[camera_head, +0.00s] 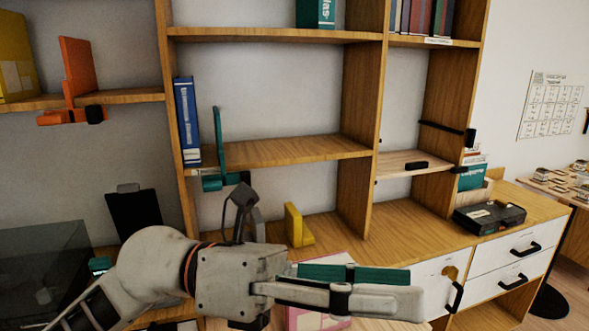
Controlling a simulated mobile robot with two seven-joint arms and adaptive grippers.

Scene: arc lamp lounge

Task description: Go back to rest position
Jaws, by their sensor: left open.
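My left arm comes in from the lower left, and my left gripper (385,298) points right across the lower middle, in front of the shelf unit. The gripper is open, with its fingers seen from the side. A dark green flat thing (322,271) shows right along the upper side of the fingers; I cannot tell whether it touches them. My right gripper is not in view.
The wooden shelf unit (270,152) fills the middle. It holds a blue binder (187,120), a green bookend (218,140) and a yellow object (297,225). A black box (489,217) sits on the white-drawer cabinet (505,262) at right. A pink-edged sheet (305,319) lies below the gripper.

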